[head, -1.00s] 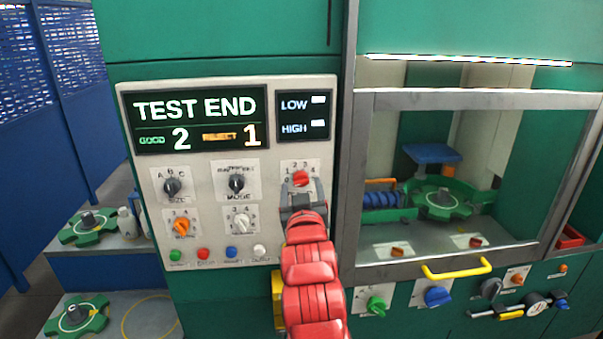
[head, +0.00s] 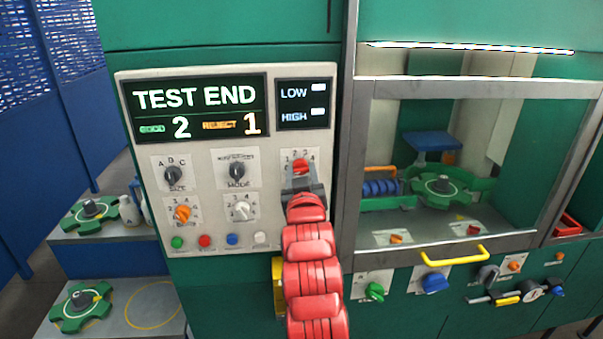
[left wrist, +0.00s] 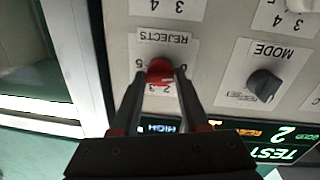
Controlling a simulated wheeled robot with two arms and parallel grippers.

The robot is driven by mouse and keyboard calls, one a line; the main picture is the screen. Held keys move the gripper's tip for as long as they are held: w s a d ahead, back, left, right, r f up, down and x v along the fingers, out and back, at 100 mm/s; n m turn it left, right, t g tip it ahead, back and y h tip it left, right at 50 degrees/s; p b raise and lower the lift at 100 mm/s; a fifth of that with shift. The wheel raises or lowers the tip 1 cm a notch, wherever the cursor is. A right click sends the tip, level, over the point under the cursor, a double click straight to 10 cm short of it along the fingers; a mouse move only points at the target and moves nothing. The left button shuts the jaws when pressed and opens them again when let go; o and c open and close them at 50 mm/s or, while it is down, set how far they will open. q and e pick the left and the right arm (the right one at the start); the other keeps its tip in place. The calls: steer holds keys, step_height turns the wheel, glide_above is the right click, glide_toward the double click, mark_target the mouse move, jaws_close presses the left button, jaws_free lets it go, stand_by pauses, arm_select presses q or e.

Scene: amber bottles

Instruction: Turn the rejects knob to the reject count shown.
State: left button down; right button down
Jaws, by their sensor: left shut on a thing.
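The red rejects knob (head: 300,167) is at the right of the grey control panel (head: 205,245), with digits around it. In the left wrist view, turned upside down, the knob (left wrist: 160,69) sits beside the REJECTS label. My left gripper (head: 301,180) is shut on the knob; its two fingers (left wrist: 161,80) are on either side of it. The fingers hide part of the dial, and I cannot tell which digit the knob points to. The display (head: 195,110) reads TEST END, GOOD 2 and REJECT 1. My right gripper is not in view.
The black size knob (head: 173,175), black mode knob (head: 237,171), orange knob (head: 182,213) and white knob (head: 243,210) are left of my gripper. Several push-buttons run below. A metal-framed window with a yellow handle (head: 455,254) is at the right.

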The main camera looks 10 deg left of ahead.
arm_select(q)
steer(key=shift+f+m+b, duration=0.15)
steer(key=shift+m+b, duration=1.2)
steer(key=shift+m, duration=0.15)
steer(key=shift+m+b, duration=0.6)
steer(key=shift+m, duration=0.5)
steer(key=shift+r+m+g+b, duration=0.2)
steer(key=shift+m+g+b, duration=0.15)
steer(key=shift+m, duration=0.85)
steer(key=shift+c, duration=2.2)
jaws_free()
